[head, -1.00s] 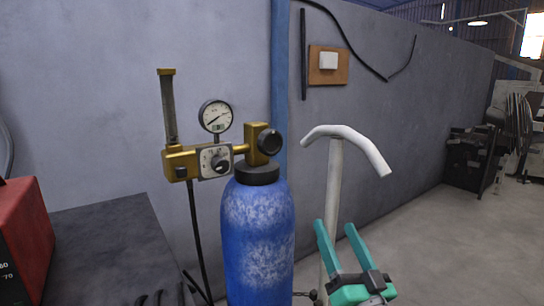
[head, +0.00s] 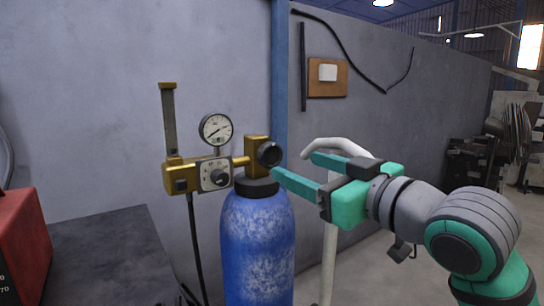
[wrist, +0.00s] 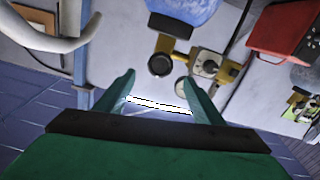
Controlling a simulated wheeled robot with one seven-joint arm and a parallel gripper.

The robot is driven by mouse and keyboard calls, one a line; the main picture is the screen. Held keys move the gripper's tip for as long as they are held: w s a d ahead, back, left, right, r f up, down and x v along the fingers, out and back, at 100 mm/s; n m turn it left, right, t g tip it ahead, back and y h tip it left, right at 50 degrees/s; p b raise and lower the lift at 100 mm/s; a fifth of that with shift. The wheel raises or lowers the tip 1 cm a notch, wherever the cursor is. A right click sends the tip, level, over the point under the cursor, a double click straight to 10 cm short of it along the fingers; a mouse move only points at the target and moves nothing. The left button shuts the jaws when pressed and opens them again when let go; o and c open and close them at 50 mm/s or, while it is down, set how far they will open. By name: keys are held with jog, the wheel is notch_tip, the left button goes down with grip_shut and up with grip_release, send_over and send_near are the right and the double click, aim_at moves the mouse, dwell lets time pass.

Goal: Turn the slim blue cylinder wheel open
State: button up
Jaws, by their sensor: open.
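The slim blue cylinder (head: 257,245) stands upright with scuffed paint; its upper part also shows in the wrist view (wrist: 190,8). On its brass valve is a round black wheel (head: 269,154), facing my gripper's side. In the wrist view, the wheel (wrist: 160,64) shows beyond the fingertips, roughly between them. My gripper (head: 294,165) is open and empty, just right of the wheel, with its fingers pointing at the valve. The lower fingertip looks close to the valve's base; I cannot tell if it touches. The wrist view shows both fingers (wrist: 158,78) spread apart.
A brass regulator (head: 180,177) with a dial and a round gauge (head: 216,129) sits left of the valve. A white curved handle (head: 329,260) stands behind my gripper. A dark table (head: 95,245) and red box (head: 22,240) are at left. The grey wall is behind.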

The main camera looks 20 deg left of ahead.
aim_at(274, 156)
jog(key=x, duration=1)
jog(key=shift+w+a, duration=0.2)
jog(key=shift+a, duration=0.1)
jog(key=c, duration=1)
